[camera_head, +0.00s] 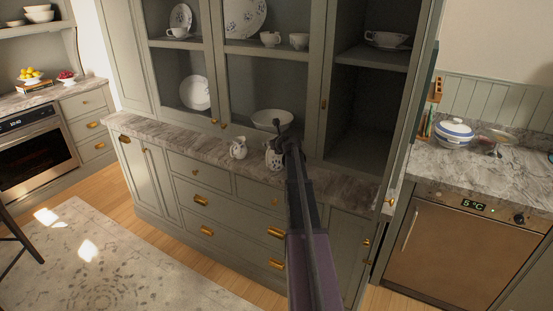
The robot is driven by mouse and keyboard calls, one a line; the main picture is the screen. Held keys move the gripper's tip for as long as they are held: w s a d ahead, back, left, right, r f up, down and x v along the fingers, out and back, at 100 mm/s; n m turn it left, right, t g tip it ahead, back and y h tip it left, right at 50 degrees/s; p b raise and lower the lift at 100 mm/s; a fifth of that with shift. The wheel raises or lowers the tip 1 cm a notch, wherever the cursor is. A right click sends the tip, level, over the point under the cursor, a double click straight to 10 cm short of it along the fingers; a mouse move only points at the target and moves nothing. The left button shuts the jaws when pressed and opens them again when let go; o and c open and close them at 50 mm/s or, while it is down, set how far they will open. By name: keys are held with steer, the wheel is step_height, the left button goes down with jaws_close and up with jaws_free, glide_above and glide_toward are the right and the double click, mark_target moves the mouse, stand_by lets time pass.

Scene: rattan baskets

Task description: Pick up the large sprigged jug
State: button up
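My gripper (285,135) is at the far end of my arm, over the marble counter (205,145) of the grey-green dresser. It is small and dark here, and I cannot tell whether its fingers are open or shut. A white jug with dark sprigs (273,158) stands upright on the counter, just below and left of my gripper; its right side is partly hidden by my arm. I cannot tell whether the gripper touches it. A second, smaller-looking white jug (238,149) stands upright to its left, apart from it.
A large white bowl (272,119) stands behind the jugs. Dresser shelves above hold plates, cups and a saucered cup (386,39). The counter left of the jugs is clear. An oven (35,150) is at far left.

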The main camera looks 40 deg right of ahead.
jaws_close()
steer(key=shift+r, duration=0.15)
steer(key=shift+r+p, duration=1.7)
steer(key=shift+p, duration=0.2)
steer(key=s+d+r+p, duration=0.1)
steer(key=s+d, duration=0.1)
steer(key=s, duration=1.3)
steer(key=shift+s+d+r, duration=0.15)
steer(key=shift+s+d, duration=0.1)
steer(key=shift+s, duration=0.15)
